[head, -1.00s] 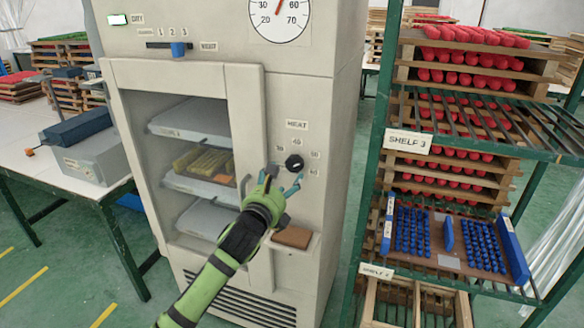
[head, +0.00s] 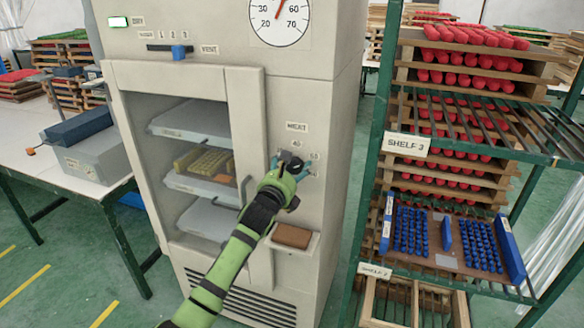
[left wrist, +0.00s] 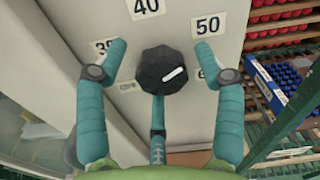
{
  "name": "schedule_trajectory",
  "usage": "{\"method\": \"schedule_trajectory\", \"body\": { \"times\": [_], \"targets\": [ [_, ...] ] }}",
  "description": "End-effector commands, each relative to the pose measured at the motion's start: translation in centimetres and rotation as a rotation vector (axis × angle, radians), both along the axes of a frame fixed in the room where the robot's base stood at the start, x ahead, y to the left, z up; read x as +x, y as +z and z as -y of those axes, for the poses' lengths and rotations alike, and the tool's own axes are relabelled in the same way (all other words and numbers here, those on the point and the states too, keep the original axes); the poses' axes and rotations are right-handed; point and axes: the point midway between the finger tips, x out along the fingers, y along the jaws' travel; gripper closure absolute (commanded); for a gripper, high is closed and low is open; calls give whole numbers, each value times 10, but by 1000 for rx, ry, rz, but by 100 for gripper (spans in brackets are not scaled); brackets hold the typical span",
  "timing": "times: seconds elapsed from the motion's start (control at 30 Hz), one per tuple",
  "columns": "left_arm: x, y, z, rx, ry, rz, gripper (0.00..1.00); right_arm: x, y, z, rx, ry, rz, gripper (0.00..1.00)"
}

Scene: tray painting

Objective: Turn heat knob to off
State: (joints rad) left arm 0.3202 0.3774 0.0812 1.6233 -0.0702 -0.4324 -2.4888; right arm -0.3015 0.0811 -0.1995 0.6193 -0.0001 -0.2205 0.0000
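The heat knob (head: 292,158) is black and faceted, on the oven's front panel below the HEAT label (head: 297,127). The left wrist view shows the knob (left wrist: 155,66) with a white mark pointing right, between the 50 label (left wrist: 208,25) and a partly hidden 6-something label. The 40 label (left wrist: 147,6) is above it. A small label at lower left is partly covered and unreadable. My left gripper (head: 292,165) is at the knob, its teal fingers spread on both sides and below. In the left wrist view the side fingers (left wrist: 158,48) look apart from it. My right gripper is out of view.
The oven door (head: 240,170) with its window is left of the knob. A small ledge with a brown block (head: 292,236) sits below. A green rack (head: 372,180) with loaded trays stands close on the right. A white table (head: 60,165) is at left.

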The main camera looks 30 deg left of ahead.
Motion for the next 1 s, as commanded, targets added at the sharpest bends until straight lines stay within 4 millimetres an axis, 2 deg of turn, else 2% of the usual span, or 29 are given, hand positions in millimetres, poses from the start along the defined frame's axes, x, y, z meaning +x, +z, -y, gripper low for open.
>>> {"method": "schedule_trajectory", "body": {
  "times": [0.03, 0.07, 0.1, 0.13, 0.57, 0.77, 1.0],
  "targets": [
    [0, 0, 0, 0, 0, 0, 51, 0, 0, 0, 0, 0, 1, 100],
    [0, 0, 0, 0, 0, -1, 63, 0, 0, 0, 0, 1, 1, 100],
    [0, 0, 0, 0, 0, -1, 79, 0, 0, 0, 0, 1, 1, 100],
    [0, 0, 0, 0, 0, 0, 88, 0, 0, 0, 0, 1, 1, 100],
    [0, 4, -1, -39, 1, 17, 88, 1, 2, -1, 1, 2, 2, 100],
    [0, 5, -2, -146, 0, 44, 88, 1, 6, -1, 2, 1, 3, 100],
    [0, 7, -3, -347, -1, 96, 88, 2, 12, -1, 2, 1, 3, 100]
  ]
}}
